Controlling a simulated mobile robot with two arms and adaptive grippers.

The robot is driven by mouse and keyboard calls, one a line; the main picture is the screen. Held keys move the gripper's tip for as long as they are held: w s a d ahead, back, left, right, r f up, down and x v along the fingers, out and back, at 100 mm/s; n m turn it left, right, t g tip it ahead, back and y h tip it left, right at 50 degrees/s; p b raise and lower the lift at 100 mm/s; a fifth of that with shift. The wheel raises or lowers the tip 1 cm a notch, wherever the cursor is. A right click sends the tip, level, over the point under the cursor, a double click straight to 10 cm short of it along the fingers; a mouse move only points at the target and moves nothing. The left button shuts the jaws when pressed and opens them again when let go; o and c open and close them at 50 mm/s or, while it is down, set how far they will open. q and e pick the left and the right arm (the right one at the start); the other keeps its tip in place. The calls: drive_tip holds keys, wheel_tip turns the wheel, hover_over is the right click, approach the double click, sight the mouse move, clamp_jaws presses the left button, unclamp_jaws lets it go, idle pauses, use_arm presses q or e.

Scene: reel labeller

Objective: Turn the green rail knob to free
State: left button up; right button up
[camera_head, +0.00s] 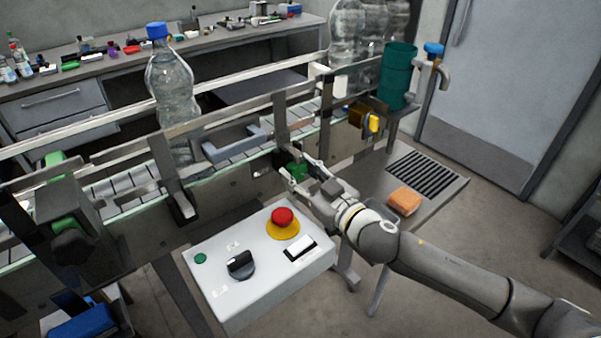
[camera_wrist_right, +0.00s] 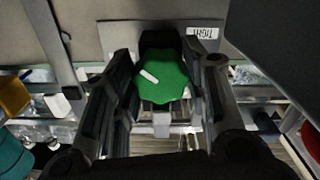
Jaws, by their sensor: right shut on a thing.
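The green rail knob (camera_head: 297,170) is on the front side of the conveyor, mostly covered by my right gripper (camera_head: 303,173) in the head view. In the right wrist view the green knob (camera_wrist_right: 172,84) sits between the two fingers of the right gripper (camera_wrist_right: 164,75), which is shut on it. A short white mark on the knob lies slantwise. A small label (camera_wrist_right: 203,33), upside down and seeming to read TIGHT, is beside the knob's upper right in that view. My left gripper is not in view.
A control box (camera_head: 227,289) with a red stop button (camera_head: 283,216) and black dial stands below the conveyor, close to my right arm. A water bottle (camera_head: 172,88) stands on the conveyor. An orange sponge (camera_head: 404,201) and a green cylinder (camera_head: 397,76) are to the right.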

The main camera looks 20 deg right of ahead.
drive_tip(key=n+p, duration=0.2)
drive_tip(key=n, duration=0.4)
drive_tip(key=shift+d+r, duration=0.1)
drive_tip(key=n+p, duration=0.1)
drive_tip(key=n, duration=0.5)
drive_tip(key=shift+r+n+p, duration=0.1)
drive_tip(key=shift+n+p, duration=0.25)
drive_tip(key=shift+n, duration=0.05)
drive_tip(key=n+p, duration=0.1)
drive_tip(key=n, duration=0.2)
drive_tip(key=shift+n, duration=0.4)
drive_tip(key=n+p, duration=0.1)
drive_tip(key=n, duration=0.2)
drive_tip(key=shift+r+n, duration=0.1)
drive_tip(key=shift+n, duration=0.2)
drive_tip(key=n+p, duration=0.1)
drive_tip(key=n, duration=0.4)
drive_tip(key=shift+n+p, duration=0.35)
drive_tip(key=shift+n, duration=0.05)
drive_tip(key=o, duration=0.9)
drive_tip(key=shift+o, duration=0.6)
